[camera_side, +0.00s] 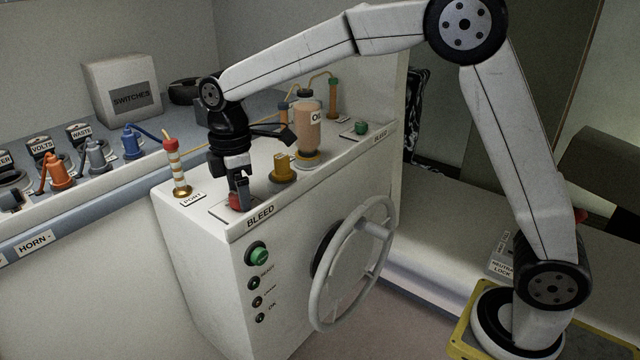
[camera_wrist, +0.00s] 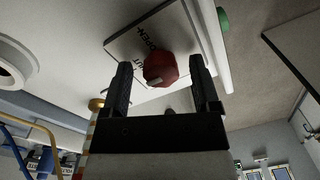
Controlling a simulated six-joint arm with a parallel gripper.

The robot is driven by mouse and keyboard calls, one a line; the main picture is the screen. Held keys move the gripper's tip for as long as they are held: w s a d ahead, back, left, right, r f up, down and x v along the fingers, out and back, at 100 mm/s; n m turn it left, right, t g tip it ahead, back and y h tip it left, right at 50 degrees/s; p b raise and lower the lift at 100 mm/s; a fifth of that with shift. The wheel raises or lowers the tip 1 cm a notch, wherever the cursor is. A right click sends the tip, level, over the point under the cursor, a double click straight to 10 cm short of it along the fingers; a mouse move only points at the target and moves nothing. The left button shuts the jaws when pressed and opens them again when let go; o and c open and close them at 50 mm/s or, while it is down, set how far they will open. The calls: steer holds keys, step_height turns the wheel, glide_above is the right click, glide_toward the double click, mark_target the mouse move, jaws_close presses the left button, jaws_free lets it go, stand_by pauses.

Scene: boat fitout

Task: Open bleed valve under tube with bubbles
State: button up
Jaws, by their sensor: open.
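My gripper (camera_side: 238,194) points down at the near left of the white console top, its fingers open. A red valve knob (camera_side: 236,202) on the near BLEED plate (camera_side: 222,212) sits between the fingertips. In the wrist view, my gripper (camera_wrist: 161,66) has one finger on each side of the red knob (camera_wrist: 160,70), with no clear grip on it. The plate there bears OPEN and partly covered lettering. A banded, red-capped tube (camera_side: 179,172) stands left by the PORT label. A green bleed knob (camera_side: 361,127) is at the far right. Another tube (camera_side: 333,98) stands behind it, its contents too small to read.
An oil bottle (camera_side: 309,128) and a brass fitting (camera_side: 282,168) stand right of my gripper. A handwheel (camera_side: 352,262) and a green button (camera_side: 257,254) are on the console front.

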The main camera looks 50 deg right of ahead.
jaws_close()
steer(key=shift+m, duration=0.5)
steer(key=m, duration=0.3)
steer(key=shift+s+m, duration=0.1)
steer(key=shift+m, duration=0.2)
steer(key=m, duration=0.4)
steer(key=shift+a+m, duration=0.1)
steer(key=shift+m, duration=0.2)
steer(key=m, duration=0.8)
steer(key=shift+a+m+t, duration=0.15)
steer(key=shift+m+t, duration=0.15)
